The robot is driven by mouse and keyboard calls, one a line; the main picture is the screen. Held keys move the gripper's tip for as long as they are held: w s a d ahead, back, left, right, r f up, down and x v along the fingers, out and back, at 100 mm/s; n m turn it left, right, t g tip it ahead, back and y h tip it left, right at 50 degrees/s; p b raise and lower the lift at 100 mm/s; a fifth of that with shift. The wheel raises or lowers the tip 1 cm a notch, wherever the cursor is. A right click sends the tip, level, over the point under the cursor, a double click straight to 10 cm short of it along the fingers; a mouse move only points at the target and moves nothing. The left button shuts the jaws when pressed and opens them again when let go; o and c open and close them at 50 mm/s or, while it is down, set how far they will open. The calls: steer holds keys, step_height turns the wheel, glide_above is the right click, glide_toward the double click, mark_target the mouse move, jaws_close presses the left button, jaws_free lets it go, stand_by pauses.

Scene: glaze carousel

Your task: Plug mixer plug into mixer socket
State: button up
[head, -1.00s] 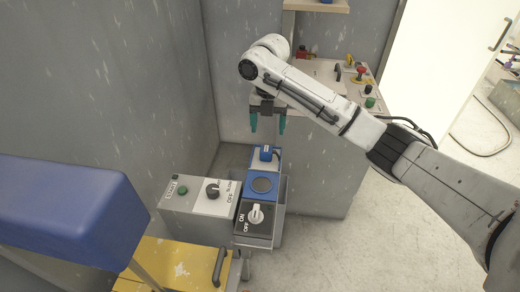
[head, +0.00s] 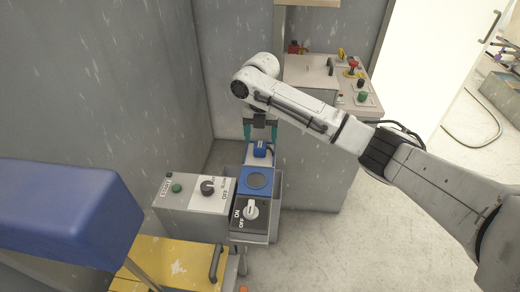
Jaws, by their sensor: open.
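The blue mixer plug (head: 261,150) stands on the pale far end of a narrow box, with a small light mark on its face. The mixer socket (head: 258,181) appears as a dark round recess in a blue square plate, just in front of the plug on the same box. My gripper (head: 260,136) points down with its teal fingers apart, just above and behind the plug in the picture. The fingertips lie to either side of the plug's top. I cannot tell whether they touch it. Nothing shows between the fingers.
A black ON/OFF switch panel (head: 249,212) with a white knob is in front of the socket. A grey control box (head: 196,193) stands at left. A blue padded block (head: 65,214) and a yellow surface (head: 171,266) lie nearer. Grey walls close the left and back; floor is open at right.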

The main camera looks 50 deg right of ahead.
mark_target(260, 144)
steer(key=shift+w+d+f, duration=0.1)
steer(key=shift+w+f, duration=0.05)
steer(key=shift+f, duration=1.2)
steer(key=shift+w+d+f, duration=0.1)
steer(key=shift+w+f, duration=0.05)
steer(key=shift+f, duration=1.15)
steer(key=c, duration=1)
steer(key=shift+r, duration=0.1)
